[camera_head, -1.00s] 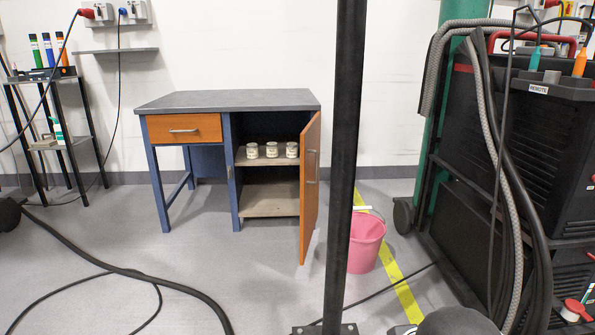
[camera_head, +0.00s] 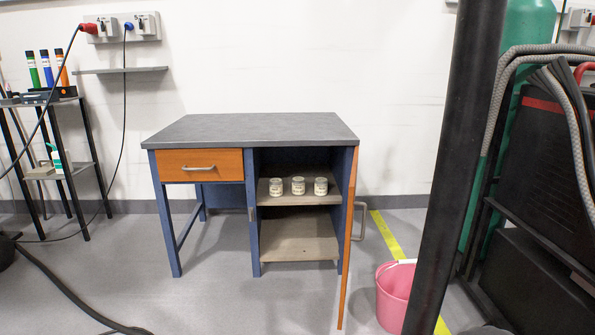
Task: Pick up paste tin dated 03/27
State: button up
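Three small tins (camera_head: 298,186) with pale labels stand in a row on the upper shelf (camera_head: 270,200) inside the desk's open cupboard. The left tin (camera_head: 276,187), the middle one and the right tin (camera_head: 321,187) look alike. The dates on their labels are too small to read, so I cannot tell which is dated 03/27. My gripper is not in view.
The grey-topped desk (camera_head: 250,129) has a shut orange drawer (camera_head: 201,165). The cupboard door (camera_head: 348,240) stands open toward me on the right. A pink bucket (camera_head: 393,297) and a dark post (camera_head: 450,170) are at right. Cables lie on the floor at left.

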aim_at(321, 183)
jog(key=i+j+z, duration=0.1)
jog(key=i+j, duration=0.5)
jog(key=i+j+z, duration=0.15)
jog(key=i+j, duration=0.5)
jog(key=i+j+z, duration=0.1)
jog(key=i+j, duration=0.5)
jog(key=j, duration=0.2)
